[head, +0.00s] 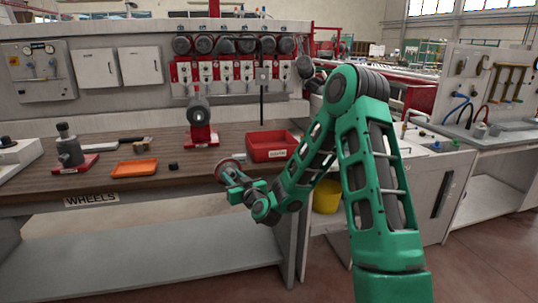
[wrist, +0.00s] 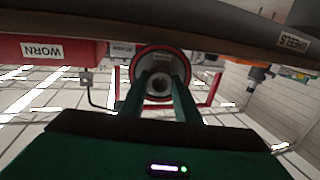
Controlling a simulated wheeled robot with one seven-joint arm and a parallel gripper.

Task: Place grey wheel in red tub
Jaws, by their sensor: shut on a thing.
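My gripper (head: 232,174) is shut on a wheel with a grey face and a red rim (wrist: 160,62). In the head view the wheel (head: 228,164) is partly hidden by my gripper, at the bench's front edge. In the wrist view my green fingers (wrist: 161,84) reach to the wheel's middle. The red tub (head: 272,150) stands on the bench, right of and behind my gripper, apart from the wheel. The wrist view shows a red wall labelled WORN (wrist: 40,50) at left. The tub's inside is mostly empty as far as I can see.
The brown bench (head: 120,189) holds an orange tray (head: 134,168), a small black piece (head: 173,166) and a grey device on a red base (head: 201,130). Another device (head: 69,150) stands at left. A yellow bucket (head: 326,198) is below, at right.

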